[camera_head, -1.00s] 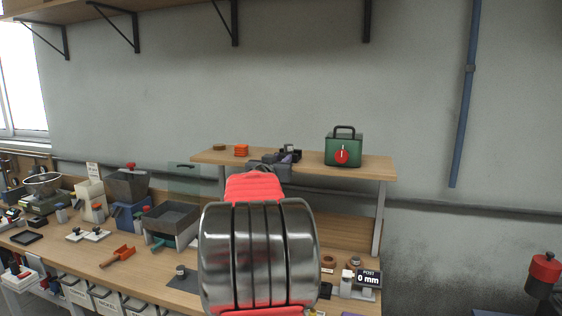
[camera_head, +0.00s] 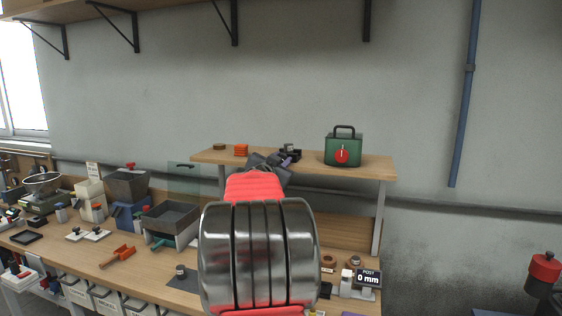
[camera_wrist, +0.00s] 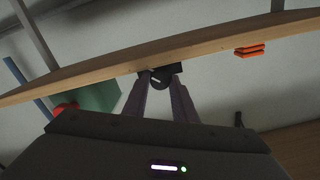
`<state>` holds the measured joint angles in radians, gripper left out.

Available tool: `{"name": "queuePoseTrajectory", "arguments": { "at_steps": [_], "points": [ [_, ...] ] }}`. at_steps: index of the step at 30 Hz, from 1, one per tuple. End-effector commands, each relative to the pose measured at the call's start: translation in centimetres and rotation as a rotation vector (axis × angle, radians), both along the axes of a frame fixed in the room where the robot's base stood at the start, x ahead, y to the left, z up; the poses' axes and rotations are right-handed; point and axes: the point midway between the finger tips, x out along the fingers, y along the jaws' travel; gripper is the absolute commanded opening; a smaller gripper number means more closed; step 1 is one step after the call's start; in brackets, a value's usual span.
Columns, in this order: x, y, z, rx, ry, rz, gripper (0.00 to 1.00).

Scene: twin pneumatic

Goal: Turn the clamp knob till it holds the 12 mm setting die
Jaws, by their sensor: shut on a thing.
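A small dark clamp (camera_head: 291,152) sits on the raised wooden shelf, near its front edge. In the wrist view its round black knob (camera_wrist: 158,84) with a pale mark lies between my two fingertips. My gripper (camera_wrist: 158,90) is shut on the knob. In the head view my gripper (camera_head: 284,160) reaches the clamp from the front left, rolled to a tilt, and my own arm hides much of it. I cannot make out the 12 mm setting die or whether the clamp grips it.
The shelf (camera_head: 373,167) also bears a green box (camera_head: 343,148) with a red knob, orange blocks (camera_head: 241,150) and a brown disc (camera_head: 219,147). My arm covers the bench's middle.

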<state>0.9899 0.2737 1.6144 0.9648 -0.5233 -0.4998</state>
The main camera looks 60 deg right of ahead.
Motion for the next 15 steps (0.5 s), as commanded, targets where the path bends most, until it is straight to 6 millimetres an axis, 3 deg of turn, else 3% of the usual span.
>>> {"name": "queuePoseTrajectory", "arguments": {
  "at_steps": [6,7,15],
  "points": [
    [-0.01,0.01,-0.06,0.001,0.001,0.0,0.02],
    [-0.01,0.01,-0.06,0.001,0.001,-0.001,0.25],
    [-0.03,0.0,-0.04,0.0,0.002,-0.001,0.42]
  ]
}}
